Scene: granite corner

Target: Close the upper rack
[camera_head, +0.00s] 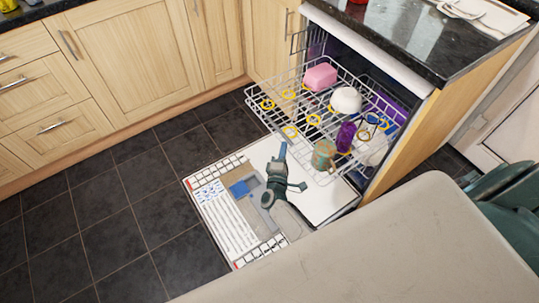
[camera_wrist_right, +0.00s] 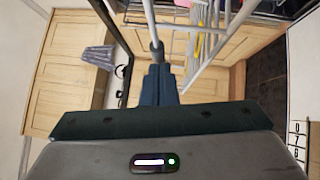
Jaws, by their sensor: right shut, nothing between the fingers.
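The upper rack (camera_head: 262,108) is a white wire rack pulled out of the open dishwasher. It holds a pink container (camera_head: 320,76), a white bowl (camera_head: 346,100), a purple cup (camera_head: 345,137) and a greenish mug (camera_head: 323,155). My right gripper (camera_head: 283,151) is shut and empty, near the rack's front left side in the head view. In the right wrist view, the shut fingers (camera_wrist_right: 158,78) point at the light wire bars (camera_wrist_right: 150,25); whether they touch is unclear. My left gripper is not in view.
The dishwasher door (camera_head: 318,205) lies open below the rack. A dark granite counter (camera_head: 410,35) is above the dishwasher. Wooden cabinets (camera_head: 130,60) line the left and back. A pale surface (camera_head: 400,245) fills the lower right. Dark floor tiles (camera_head: 110,220) are clear at left.

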